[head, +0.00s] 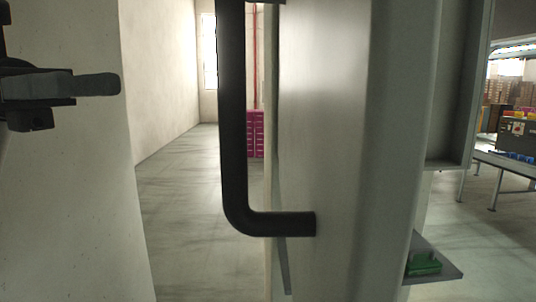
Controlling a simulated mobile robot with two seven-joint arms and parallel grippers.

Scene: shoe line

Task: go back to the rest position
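My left gripper (108,85) shows at the upper left edge, side-on, with a grey finger pointing right. Its fingers overlap from this side, so its opening cannot be made out. It is apart in the picture from the black handle (234,130), a long upright bar bent at its lower end into a pale grey panel (325,130). Nothing shows held at the fingertip. My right gripper is not in view.
A pale wall (70,190) stands close on the left. Beyond the handle is open floor (190,220) with stacked magenta boxes (256,135) at the back. A green part (423,263) sits on a bracket at lower right. A conveyor (505,163) stands far right.

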